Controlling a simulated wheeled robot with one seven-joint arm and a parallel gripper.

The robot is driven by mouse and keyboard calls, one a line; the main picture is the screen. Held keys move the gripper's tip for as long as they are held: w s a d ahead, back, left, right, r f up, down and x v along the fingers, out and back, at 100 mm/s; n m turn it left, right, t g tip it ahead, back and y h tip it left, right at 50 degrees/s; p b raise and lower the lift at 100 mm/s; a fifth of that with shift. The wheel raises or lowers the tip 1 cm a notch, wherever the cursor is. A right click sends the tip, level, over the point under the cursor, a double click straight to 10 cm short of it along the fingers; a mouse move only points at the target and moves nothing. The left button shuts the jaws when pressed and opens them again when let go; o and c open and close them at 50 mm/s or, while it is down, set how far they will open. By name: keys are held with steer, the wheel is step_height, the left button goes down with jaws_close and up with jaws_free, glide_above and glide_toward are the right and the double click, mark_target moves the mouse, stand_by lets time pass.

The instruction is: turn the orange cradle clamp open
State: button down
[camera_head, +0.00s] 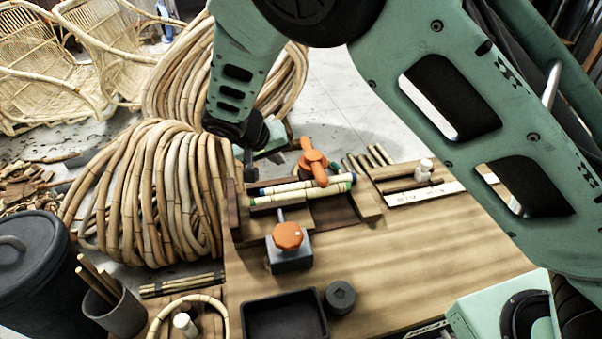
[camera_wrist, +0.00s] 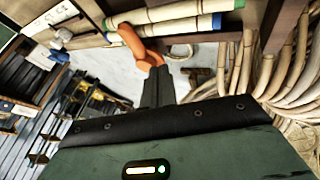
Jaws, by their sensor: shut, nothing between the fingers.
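The orange cradle clamp (camera_head: 313,163) has its lever lying across the top of the cane poles (camera_head: 300,188) in the wooden cradle. In the wrist view the orange clamp lever (camera_wrist: 138,44) hangs just ahead of my fingers, beside the poles. My gripper (camera_wrist: 157,75) is shut and empty, with its dark fingertips close to the lever's lower end. I cannot tell whether they touch.
An orange knob (camera_head: 287,236) on a grey block stands at the cradle's near side. A black tray (camera_head: 285,317) and a dark round puck (camera_head: 340,297) lie in front. Large cane coils (camera_head: 150,195) crowd the left.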

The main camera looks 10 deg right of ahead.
mark_target(313, 163)
stand_by(0.3)
steer(key=b+x, duration=0.3)
steer(key=x, duration=0.7)
steer(key=shift+f+b, duration=0.15)
steer(key=shift+b, duration=0.15)
steer(key=d, duration=0.2)
steer(key=shift+d+f+b, duration=0.15)
steer(key=shift+d+b, duration=0.1)
steer(key=shift+b, duration=0.15)
steer(key=shift+d+f, duration=0.1)
steer(key=shift+d, duration=0.6)
steer(key=shift+d, duration=0.15)
